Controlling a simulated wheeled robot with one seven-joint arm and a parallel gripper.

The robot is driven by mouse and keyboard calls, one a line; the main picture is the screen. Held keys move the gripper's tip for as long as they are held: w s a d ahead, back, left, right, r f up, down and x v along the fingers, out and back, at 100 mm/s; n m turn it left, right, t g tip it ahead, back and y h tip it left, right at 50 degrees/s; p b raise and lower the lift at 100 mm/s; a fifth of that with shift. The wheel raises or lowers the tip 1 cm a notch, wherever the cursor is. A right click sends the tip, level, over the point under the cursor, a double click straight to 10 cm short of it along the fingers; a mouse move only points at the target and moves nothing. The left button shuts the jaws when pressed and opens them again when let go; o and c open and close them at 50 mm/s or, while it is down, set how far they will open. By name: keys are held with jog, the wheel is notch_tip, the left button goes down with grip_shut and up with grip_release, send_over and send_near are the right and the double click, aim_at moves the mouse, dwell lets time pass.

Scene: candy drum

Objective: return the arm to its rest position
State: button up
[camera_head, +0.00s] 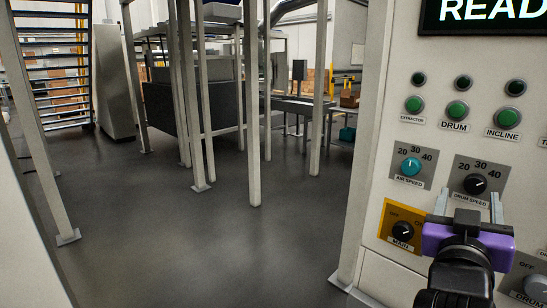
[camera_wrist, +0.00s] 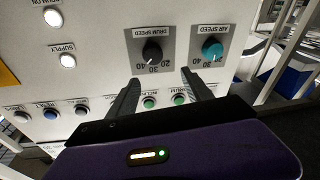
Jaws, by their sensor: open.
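My gripper (camera_head: 468,206) is at the lower right of the head view, in front of the control panel (camera_head: 375,175). Its purple body has two grey fingers standing apart, with nothing between them. In the wrist view the gripper (camera_wrist: 160,88) also shows its two dark fingers spread, pointing toward the panel. The drum speed knob (camera_head: 474,184) and the air speed knob (camera_head: 411,166) are just beyond and above the fingers in the head view. I see no contact between the fingers and a knob. My arm hides part of the lower panel.
Green buttons (camera_head: 457,110) and a yellow-backed main switch (camera_head: 402,231) are on the panel. A screen (camera_head: 485,12) above reads "READ", cut off. White posts (camera_head: 250,100) stand at the middle back. The grey floor (camera_head: 190,245) to the left is clear.

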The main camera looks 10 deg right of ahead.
jog(key=s+a+f+n+t+y+p, duration=0.1)
jog(key=a+f+n+t+y, duration=0.25)
jog(key=a+y, duration=0.2)
jog(key=s+a+f+n+t+y, duration=0.2)
jog(key=a+n+t+y, duration=0.25)
jog(key=a, duration=0.25)
jog(key=s+a+f+g+y+p, duration=0.1)
jog(key=s+a+f+g, duration=0.1)
jog(key=s+f, duration=0.4)
jog(key=s+a+f+m+g+y+p, duration=0.1)
jog(key=s+f, duration=0.5)
jog(key=s, duration=0.9)
jog(key=s+a+f+g+y+p, duration=0.1)
jog(key=s+a+f+g, duration=0.2)
jog(key=s+f, duration=0.3)
jog(key=s+g, duration=0.1)
jog(key=s, duration=0.4)
jog(key=shift+s+a+y+p, duration=0.2)
jog(key=shift+y+p, duration=0.1)
jog(key=shift+y, duration=0.1)
